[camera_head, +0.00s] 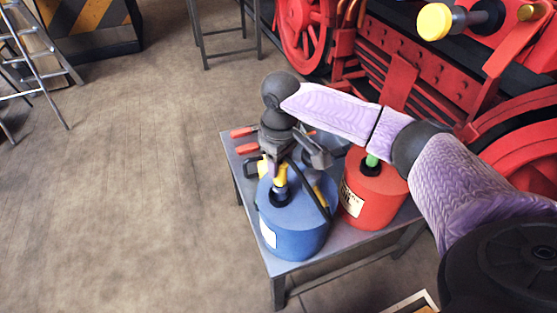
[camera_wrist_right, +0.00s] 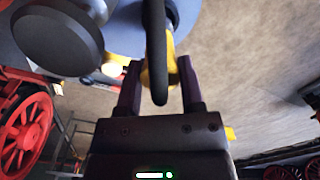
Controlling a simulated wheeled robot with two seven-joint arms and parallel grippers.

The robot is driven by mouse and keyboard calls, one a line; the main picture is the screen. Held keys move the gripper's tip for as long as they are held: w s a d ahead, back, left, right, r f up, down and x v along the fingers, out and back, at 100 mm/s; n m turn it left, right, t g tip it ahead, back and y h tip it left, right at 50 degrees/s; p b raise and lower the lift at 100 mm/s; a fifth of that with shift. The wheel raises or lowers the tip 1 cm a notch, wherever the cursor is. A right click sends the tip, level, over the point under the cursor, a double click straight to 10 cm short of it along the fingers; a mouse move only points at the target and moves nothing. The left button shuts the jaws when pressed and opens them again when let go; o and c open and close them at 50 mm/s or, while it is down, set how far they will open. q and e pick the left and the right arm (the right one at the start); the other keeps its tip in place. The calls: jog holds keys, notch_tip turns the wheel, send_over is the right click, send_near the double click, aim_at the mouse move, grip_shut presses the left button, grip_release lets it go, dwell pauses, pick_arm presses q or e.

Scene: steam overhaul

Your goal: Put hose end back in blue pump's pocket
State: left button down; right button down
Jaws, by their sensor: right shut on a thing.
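The blue pump (camera_head: 293,232) stands upright on a small grey table, with a white label on its side and a dark collar on top. My right gripper (camera_head: 273,172) is above the pump's top, pointing down, and is shut on the yellow hose end (camera_wrist_right: 150,76). A black hose (camera_head: 316,188) arcs down over the pump's right side; it also crosses in front of the fingers in the right wrist view (camera_wrist_right: 158,45). Yellow parts show around the pump's top. The pocket cannot be clearly made out. My left gripper is not in view.
A red pump (camera_head: 372,196) with a green part on top stands just right of the blue one, under my right arm. Red-handled tools (camera_head: 243,132) lie at the back of the table (camera_head: 290,266). A red and black locomotive (camera_head: 400,75) stands behind.

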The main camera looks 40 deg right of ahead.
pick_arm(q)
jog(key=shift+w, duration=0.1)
pick_arm(e)
jog(key=shift+r, duration=0.15)
jog(key=shift+f, duration=1.25)
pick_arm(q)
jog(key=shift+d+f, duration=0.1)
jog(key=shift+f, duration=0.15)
pick_arm(e)
jog(key=shift+f, duration=0.8)
jog(key=c, duration=0.5)
grip_release()
jog(key=o, duration=0.4)
jog(key=shift+c, duration=0.2)
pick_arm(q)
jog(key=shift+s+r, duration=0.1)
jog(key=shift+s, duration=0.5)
